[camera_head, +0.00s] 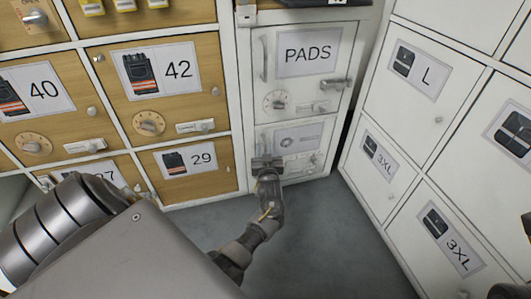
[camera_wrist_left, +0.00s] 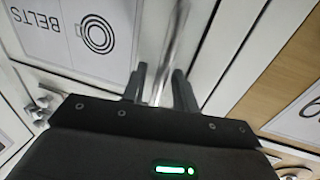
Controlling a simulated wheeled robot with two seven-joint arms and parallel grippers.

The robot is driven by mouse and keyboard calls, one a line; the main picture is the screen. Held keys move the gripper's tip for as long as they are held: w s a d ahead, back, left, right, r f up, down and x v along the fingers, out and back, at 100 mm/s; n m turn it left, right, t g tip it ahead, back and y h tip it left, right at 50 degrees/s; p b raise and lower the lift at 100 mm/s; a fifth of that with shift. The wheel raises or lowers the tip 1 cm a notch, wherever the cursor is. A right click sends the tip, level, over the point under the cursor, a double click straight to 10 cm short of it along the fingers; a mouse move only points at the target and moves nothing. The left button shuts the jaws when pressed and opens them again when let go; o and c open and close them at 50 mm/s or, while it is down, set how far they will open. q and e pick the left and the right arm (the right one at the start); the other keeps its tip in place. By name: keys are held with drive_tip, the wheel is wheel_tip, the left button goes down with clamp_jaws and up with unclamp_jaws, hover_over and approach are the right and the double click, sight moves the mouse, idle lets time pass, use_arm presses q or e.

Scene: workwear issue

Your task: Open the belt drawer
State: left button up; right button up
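The belt drawer (camera_head: 314,137) is the lower white door under the PADS door. Its label shows a coiled belt; the word BELTS reads on the label (camera_wrist_left: 95,35) in the left wrist view. In the left wrist view, my left fingers (camera_wrist_left: 159,88) stand apart on either side of the upright metal handle bar (camera_wrist_left: 172,40), with gaps visible. The drawer front looks flush with the cabinet.
The PADS door (camera_head: 310,85) with its own handle and latch is directly above. Grey floor (camera_head: 320,235) in front of the drawer is clear except for my arm.

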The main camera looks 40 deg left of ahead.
use_arm(q)
drive_tip(key=shift+w, duration=0.1)
drive_tip(key=shift+c, duration=0.4)
clamp_jaws()
